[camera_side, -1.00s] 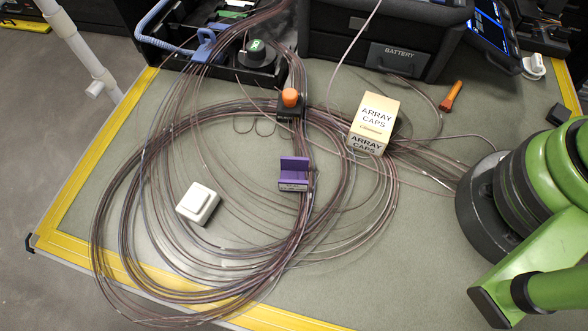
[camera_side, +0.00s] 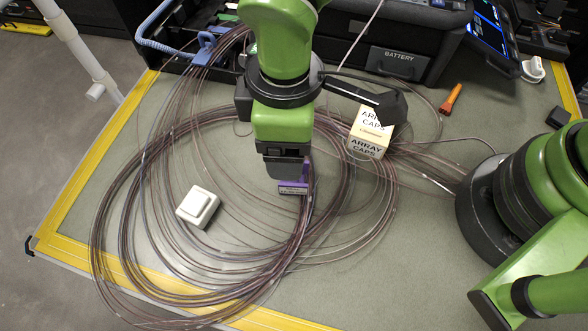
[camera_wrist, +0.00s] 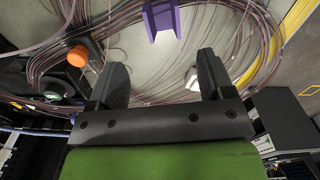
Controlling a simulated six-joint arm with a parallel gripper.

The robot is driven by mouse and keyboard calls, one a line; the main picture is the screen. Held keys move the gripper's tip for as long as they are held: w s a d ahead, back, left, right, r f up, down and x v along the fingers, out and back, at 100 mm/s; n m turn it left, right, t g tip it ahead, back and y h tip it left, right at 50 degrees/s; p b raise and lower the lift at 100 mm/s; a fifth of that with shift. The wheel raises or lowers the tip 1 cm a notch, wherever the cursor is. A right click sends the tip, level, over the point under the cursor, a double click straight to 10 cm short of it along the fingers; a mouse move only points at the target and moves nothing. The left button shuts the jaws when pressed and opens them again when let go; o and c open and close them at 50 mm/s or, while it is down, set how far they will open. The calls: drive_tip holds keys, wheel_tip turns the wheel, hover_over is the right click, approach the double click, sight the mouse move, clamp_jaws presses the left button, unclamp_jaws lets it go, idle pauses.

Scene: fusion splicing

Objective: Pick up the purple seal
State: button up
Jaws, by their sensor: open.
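The purple seal (camera_side: 293,187) lies on the mat at the inner right edge of the coiled cables. My gripper (camera_side: 285,172) hangs over it in the side view and hides its upper part. In the wrist view the purple seal (camera_wrist: 162,20) is at the top middle, beyond the fingertips and between their lines. The two dark fingers of my gripper (camera_wrist: 162,75) are apart with nothing between them. I cannot tell how high the fingertips are above the seal.
Loops of brown cable (camera_side: 130,170) surround the seal. A white switch box (camera_side: 198,206) is to the left. An orange knob (camera_wrist: 78,56) shows in the wrist view. The black battery case (camera_side: 400,60) stands behind.

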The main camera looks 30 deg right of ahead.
sight(300, 187)
wheel_tip(300, 187, down, 3)
drive_tip(key=shift+f, duration=0.1)
drive_tip(key=f, duration=0.3)
drive_tip(key=s+f, duration=0.1)
drive_tip(key=f, duration=0.1)
drive_tip(key=shift+d+f, duration=0.1)
drive_tip(key=shift+d, duration=0.1)
drive_tip(key=c, duration=1)
